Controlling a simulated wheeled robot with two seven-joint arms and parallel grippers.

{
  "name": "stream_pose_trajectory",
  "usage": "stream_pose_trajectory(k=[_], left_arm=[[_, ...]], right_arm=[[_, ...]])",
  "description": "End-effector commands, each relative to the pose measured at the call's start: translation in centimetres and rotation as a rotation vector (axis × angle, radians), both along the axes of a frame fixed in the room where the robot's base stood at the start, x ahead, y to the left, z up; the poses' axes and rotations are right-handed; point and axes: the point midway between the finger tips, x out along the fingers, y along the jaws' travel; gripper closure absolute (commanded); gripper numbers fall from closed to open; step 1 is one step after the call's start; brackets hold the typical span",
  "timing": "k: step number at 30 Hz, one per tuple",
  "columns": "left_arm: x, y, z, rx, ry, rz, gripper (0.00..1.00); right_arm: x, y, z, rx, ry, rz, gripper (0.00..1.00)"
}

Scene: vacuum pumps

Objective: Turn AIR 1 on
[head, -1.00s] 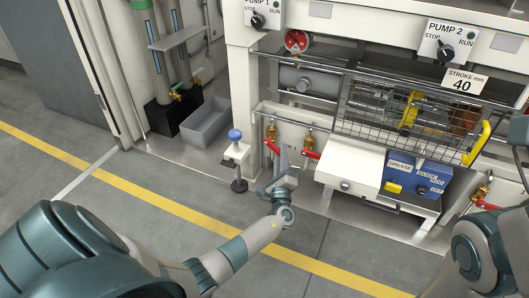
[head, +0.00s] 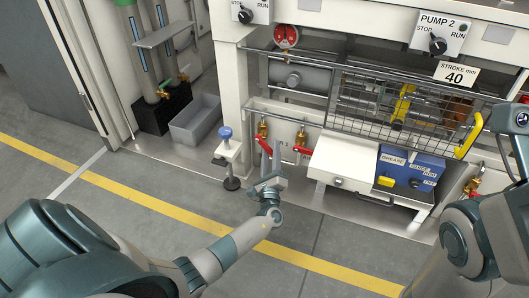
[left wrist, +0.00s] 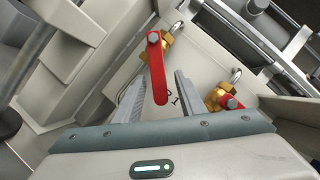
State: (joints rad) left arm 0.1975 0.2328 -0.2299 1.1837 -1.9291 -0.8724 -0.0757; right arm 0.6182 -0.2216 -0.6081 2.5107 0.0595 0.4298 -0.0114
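Two brass valves with red lever handles sit low on the machine front. In the head view, the left red handle (head: 263,142) slants down to the right, partly behind my left gripper (head: 270,158); the right red handle (head: 302,150) points right. Labels beside them are partly hidden; I cannot read them fully. In the left wrist view, my left gripper (left wrist: 158,85) is open, with the left handle (left wrist: 156,75) showing between its fingers; contact is not visible. The right valve (left wrist: 218,98) is just beyond the right finger. My right arm is at the right edge; its gripper is out of view.
A grey bin (head: 196,120) is further left. The floor in front is clear.

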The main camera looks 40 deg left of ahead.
Motion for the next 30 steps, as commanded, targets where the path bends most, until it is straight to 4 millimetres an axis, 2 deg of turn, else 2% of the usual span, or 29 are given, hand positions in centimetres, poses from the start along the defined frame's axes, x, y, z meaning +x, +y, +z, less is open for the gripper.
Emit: stream_pose_trajectory(k=[15,30], left_arm=[[-1.3,-0.9,-0.5,0.000,0.001,-0.001,0.63],[-1.5,-1.0,-0.6,0.000,0.001,-0.001,0.63]], right_arm=[[-0.1,-0.2,0.2,0.013,0.002,0.008,1.00],[0.1,0.0,-0.1,-0.002,0.002,-0.003,1.00]])
